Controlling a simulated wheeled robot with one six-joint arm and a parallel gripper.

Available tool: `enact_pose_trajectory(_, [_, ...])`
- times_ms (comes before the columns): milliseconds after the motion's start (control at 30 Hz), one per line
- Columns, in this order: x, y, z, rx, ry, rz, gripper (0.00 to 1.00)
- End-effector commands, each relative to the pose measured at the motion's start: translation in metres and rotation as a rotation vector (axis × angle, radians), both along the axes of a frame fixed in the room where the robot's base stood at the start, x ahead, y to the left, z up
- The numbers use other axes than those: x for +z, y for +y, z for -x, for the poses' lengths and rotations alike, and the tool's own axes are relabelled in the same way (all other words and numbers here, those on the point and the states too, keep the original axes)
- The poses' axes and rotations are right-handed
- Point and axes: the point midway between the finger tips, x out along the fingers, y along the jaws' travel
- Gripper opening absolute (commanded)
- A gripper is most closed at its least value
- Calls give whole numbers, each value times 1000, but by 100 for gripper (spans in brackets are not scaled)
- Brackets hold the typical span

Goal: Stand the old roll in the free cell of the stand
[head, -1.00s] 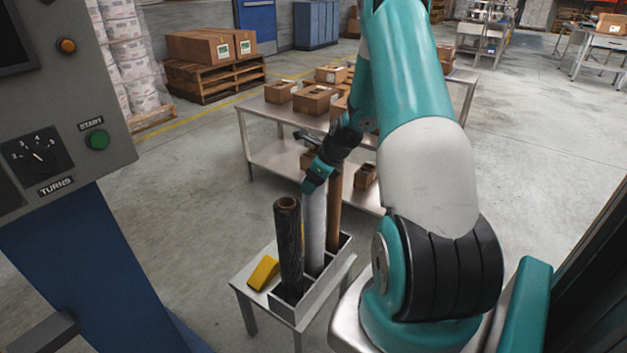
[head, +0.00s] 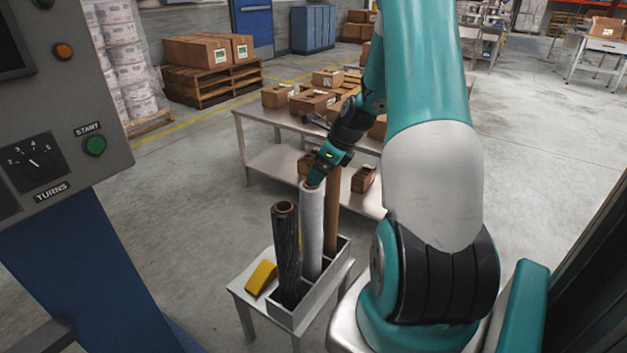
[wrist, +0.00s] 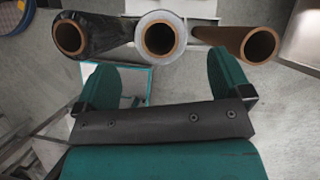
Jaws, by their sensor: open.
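The grey stand (head: 312,298) holds three upright rolls in a row. A black-wrapped roll (head: 287,245) is at the front, a white film roll (head: 312,235) in the middle and a bare brown roll (head: 332,212) behind. None is marked as the old one, and I cannot make out an empty cell. My gripper (head: 318,172) is at the top of the white roll. In the wrist view my gripper (wrist: 165,75) is open and empty, with the white roll's end (wrist: 160,38) beyond and between its fingers. The black roll (wrist: 72,38) is to the left, the brown roll (wrist: 258,46) to the right.
A yellow wedge-shaped object (head: 261,277) lies on the small table (head: 240,288) beside the stand. A machine panel (head: 60,120) fills the left. A steel table (head: 262,162) with cartons stands behind the rolls. Open floor (head: 180,220) lies between.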

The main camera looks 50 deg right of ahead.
Motion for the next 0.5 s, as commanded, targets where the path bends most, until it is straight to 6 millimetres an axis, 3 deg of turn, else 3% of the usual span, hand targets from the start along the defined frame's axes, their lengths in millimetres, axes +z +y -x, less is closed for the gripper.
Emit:
enact_pose_trajectory(200, [35, -6, 17, -2, -1, 1, 96])
enact_pose_trajectory(500, [48, -2, 21, 24, -2, 6, 96])
